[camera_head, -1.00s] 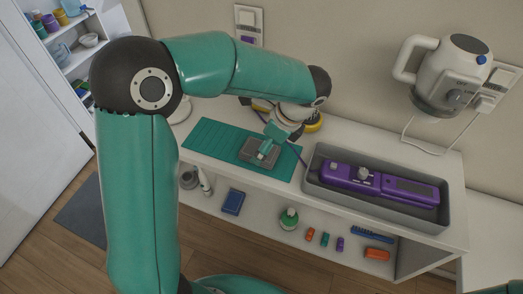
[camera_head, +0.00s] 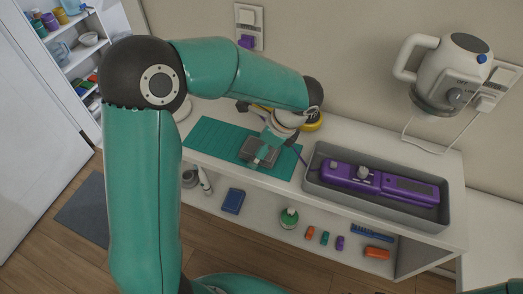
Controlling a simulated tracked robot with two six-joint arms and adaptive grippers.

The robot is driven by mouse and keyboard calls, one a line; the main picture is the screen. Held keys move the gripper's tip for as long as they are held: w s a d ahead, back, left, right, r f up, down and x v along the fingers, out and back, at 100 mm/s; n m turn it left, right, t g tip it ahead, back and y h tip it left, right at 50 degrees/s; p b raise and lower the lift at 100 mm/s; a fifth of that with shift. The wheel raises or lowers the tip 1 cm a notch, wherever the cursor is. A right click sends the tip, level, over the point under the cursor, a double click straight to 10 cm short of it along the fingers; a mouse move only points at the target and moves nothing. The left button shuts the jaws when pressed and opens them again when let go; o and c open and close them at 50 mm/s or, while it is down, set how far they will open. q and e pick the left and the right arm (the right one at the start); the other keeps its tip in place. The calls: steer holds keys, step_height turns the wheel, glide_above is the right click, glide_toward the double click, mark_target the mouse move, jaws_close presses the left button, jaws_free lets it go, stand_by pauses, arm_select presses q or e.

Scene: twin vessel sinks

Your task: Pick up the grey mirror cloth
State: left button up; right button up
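A small grey folded piece (camera_head: 249,148), which looks like the grey mirror cloth, lies on a green ribbed mat (camera_head: 212,134) on the white counter. The cloth appears to rest on the mat. My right gripper is not in view.
A grey tray (camera_head: 312,187) with a purple device (camera_head: 345,176) stands right of the mat. A white kettle-like appliance (camera_head: 447,72) is on the wall. A yellow round object (camera_head: 313,123) sits behind the gripper.

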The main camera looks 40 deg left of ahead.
arm_select(q)
steer(key=c, duration=1.2)
step_height(320, 180, up, 21)
steer(key=shift+f+p, duration=0.2)
steer(key=shift+p, duration=0.4)
